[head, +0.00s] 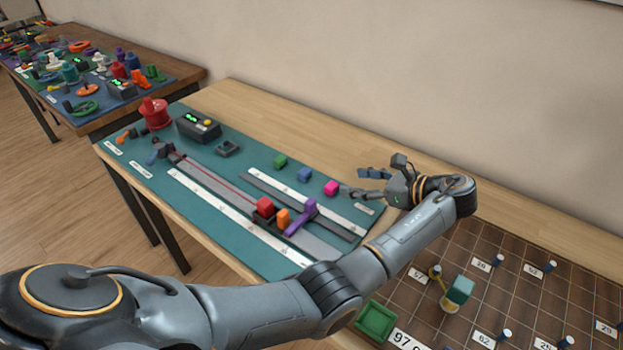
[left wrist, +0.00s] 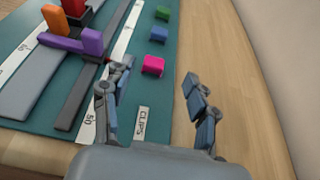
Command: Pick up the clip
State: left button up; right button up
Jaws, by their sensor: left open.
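Three small clip-like blocks lie in a row on the teal mat (head: 215,210): a green one (head: 280,161), a blue one (head: 304,175) and a pink one (head: 330,188). A label reading "CLIPS" (left wrist: 142,122) lies near the pink block in the left wrist view. My left gripper (head: 353,182) is open and empty, just right of the pink block in the head view. In the left wrist view the pink block (left wrist: 153,65) shows ahead, between the open fingers (left wrist: 158,78). The green (left wrist: 162,13) and blue (left wrist: 159,34) blocks lie beyond it. My right gripper is not in view.
A grey rail with a red block (head: 265,206), an orange block (head: 283,218) and a purple piece (head: 303,217) stands beside the clips. A red spool (head: 155,113) and a dark box (head: 198,126) stand farther off. A brown tiled board (head: 510,300) with pegs lies at lower right.

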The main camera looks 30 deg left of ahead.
pick_arm(q)
send_near(309, 176)
jog(key=shift+x, duration=0.9)
jog(key=shift+a+f, duration=0.3)
jog(key=shift+a, duration=0.35)
jog(key=x, duration=0.5)
jog(key=shift+r+p, duration=0.1)
jog(key=shift+p, duration=0.3)
jog(key=shift+d, duration=0.1)
jog(key=c, duration=0.8)
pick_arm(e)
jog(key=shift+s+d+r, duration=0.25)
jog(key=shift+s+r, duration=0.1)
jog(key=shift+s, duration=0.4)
